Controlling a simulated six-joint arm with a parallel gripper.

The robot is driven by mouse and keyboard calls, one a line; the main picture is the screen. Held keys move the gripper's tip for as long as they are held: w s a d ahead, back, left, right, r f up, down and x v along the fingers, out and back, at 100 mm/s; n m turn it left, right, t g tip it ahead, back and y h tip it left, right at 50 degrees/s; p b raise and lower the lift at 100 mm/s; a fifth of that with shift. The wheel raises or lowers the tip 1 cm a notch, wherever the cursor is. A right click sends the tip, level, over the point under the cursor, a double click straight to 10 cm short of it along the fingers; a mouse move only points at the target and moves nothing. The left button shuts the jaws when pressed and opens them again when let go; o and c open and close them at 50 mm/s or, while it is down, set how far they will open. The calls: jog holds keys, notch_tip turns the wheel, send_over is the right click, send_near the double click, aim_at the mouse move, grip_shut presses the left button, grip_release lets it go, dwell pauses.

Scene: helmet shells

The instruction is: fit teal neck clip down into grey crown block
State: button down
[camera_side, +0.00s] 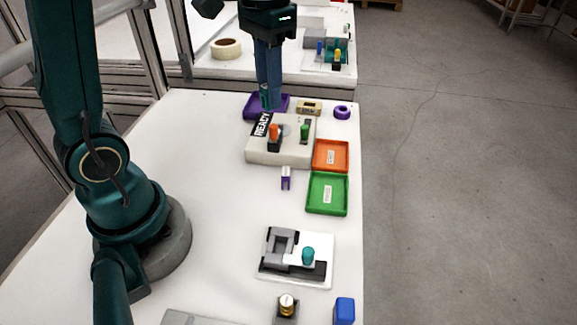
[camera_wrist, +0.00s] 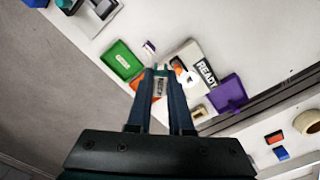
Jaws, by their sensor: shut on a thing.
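My gripper (camera_side: 267,107) points down at the far end of the table, over the purple tray's front edge and behind the READY box. It is shut on a small teal piece (camera_side: 265,96), which looks like the neck clip; the fingers hide most of it. In the wrist view the gripper (camera_wrist: 162,71) shows from behind and the held piece is hard to make out. The grey block (camera_side: 281,243) with a square opening, which looks like the crown block, sits on a white plate near the front, far from my gripper. A teal round-topped peg (camera_side: 308,256) stands beside it.
The READY box (camera_side: 285,150) with orange and green knobs stands between gripper and plate. An orange tray (camera_side: 331,155), a green tray (camera_side: 327,194) and a small purple clip (camera_side: 286,178) lie nearer. A purple ring (camera_side: 342,112) is at the right edge. The table's left-centre is clear.

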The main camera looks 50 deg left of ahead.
jog(key=shift+f, duration=0.15)
jog(key=s+a+f+n, duration=0.4)
jog(key=s+f+n, duration=0.1)
jog(key=n, duration=0.3)
jog(key=shift+f, duration=0.25)
send_over(286, 210)
notch_tip(286, 210, down, 7)
jog(key=shift+a+r, duration=0.1)
jog(key=shift+a, duration=0.05)
jog(key=shift+f, duration=1.9)
jog(key=shift+f, duration=0.25)
